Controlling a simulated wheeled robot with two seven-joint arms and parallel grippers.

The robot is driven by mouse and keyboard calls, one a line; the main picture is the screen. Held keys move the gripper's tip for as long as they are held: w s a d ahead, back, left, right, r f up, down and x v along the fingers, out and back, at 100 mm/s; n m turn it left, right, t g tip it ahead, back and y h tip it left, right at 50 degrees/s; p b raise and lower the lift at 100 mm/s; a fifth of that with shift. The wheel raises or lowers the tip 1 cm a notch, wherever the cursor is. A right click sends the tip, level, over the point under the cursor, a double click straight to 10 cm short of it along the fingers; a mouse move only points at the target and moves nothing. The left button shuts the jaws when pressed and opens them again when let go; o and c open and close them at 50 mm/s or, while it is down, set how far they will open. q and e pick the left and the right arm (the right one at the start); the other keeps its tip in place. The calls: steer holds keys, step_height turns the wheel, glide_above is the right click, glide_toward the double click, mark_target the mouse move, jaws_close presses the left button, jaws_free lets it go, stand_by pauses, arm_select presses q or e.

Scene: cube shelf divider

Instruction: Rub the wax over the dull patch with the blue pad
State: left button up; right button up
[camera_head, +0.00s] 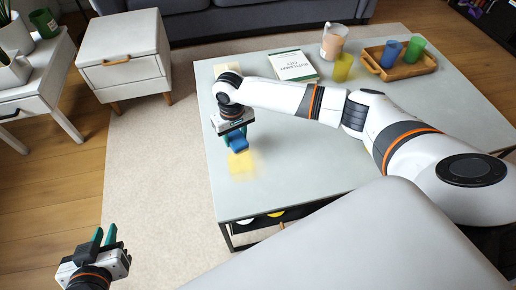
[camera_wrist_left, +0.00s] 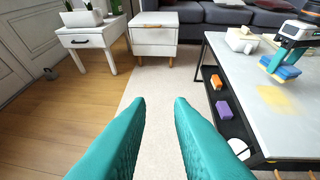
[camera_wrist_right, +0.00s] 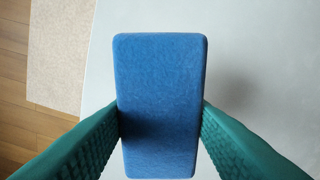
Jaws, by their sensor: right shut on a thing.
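The blue pad (camera_wrist_right: 160,105) is held between the two green fingers of my right gripper (camera_head: 236,138). In the head view the pad (camera_head: 239,144) is over the left part of the grey table. In the left wrist view the pad (camera_wrist_left: 281,70) has a yellowish lower edge and appears slightly above the tabletop. A blurred yellow wax smear (camera_head: 242,166) lies on the table just in front of it; it also shows in the left wrist view (camera_wrist_left: 276,100). I cannot make out a separate dull patch. My left gripper (camera_head: 104,236) is open and empty, left of the table.
A book (camera_head: 293,66), a yellow cup (camera_head: 343,67), a clear peach-coloured container (camera_head: 333,42) and a wooden tray (camera_head: 402,68) with blue and green cups stand farther back. A pale yellow thing (camera_head: 226,68) is partly behind my right arm. Orange (camera_wrist_left: 216,82) and purple (camera_wrist_left: 223,109) blocks sit on the lower shelf.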

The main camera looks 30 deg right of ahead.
mark_target(235, 137)
steer(key=shift+r+p, duration=0.7)
steer(key=shift+p, duration=0.15)
steer(key=shift+r+p, duration=0.4)
steer(key=shift+p, duration=0.15)
arm_select(q)
steer(key=s+a+f+g+y, duration=0.1)
steer(key=s+a+f+g, duration=0.1)
steer(key=s+g, duration=0.2)
steer(key=s+a+f+g+y, duration=0.1)
steer(key=s+a+f+g, duration=0.1)
steer(key=s, duration=0.5)
steer(key=shift+s+a+f+g+p, duration=0.35)
steer(key=shift+a+g+p, duration=0.1)
steer(key=shift+g, duration=0.55)
arm_select(e)
steer(key=shift+r, duration=0.3)
steer(key=shift+r, duration=0.1)
